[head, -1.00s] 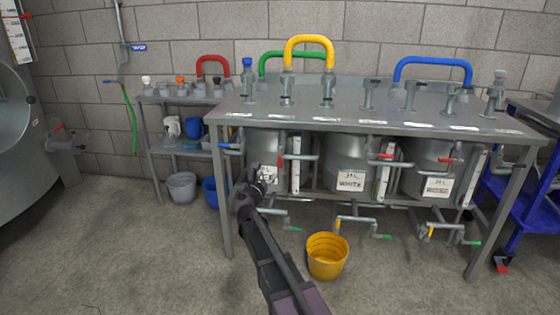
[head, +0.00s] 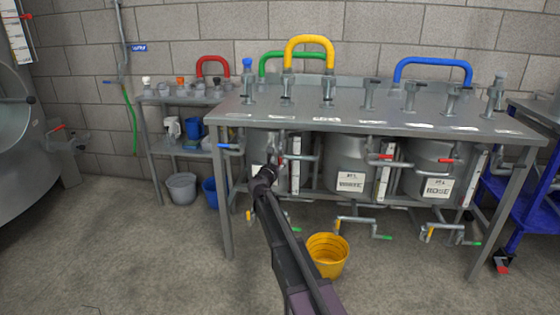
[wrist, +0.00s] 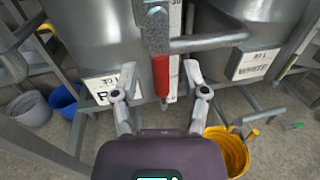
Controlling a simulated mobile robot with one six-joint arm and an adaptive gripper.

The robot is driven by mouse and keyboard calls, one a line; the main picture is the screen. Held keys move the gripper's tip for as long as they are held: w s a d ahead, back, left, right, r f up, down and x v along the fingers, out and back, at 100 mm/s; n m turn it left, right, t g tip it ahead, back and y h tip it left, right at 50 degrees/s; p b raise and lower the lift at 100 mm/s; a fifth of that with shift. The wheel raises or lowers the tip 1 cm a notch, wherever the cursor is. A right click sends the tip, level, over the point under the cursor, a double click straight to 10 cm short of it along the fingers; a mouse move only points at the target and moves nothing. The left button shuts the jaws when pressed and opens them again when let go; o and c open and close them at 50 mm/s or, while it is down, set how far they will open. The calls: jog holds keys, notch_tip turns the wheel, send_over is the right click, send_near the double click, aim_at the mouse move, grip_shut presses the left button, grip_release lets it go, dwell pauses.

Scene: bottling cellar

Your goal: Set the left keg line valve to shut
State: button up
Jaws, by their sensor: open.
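The left keg's line valve has a red lever handle, which shows in the wrist view (wrist: 161,76) and hangs straight down from its grey pipe (wrist: 208,42). In the head view the red handle (head: 281,159) is small and partly hidden by my gripper (head: 267,172). In the wrist view my gripper (wrist: 160,78) is open, with one finger on each side of the handle and a visible gap on both sides. The left keg (wrist: 95,35) stands behind it, its label partly covered by a finger.
The middle keg (head: 347,152) and right keg (head: 427,155) have red handles lying sideways. A steel table (head: 350,118) is above the kegs. A yellow bucket (head: 327,256) stands on the floor below. A blue lever (head: 230,147) is at the left table leg.

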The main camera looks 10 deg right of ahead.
jog(key=shift+x, duration=1.05)
grip_shut()
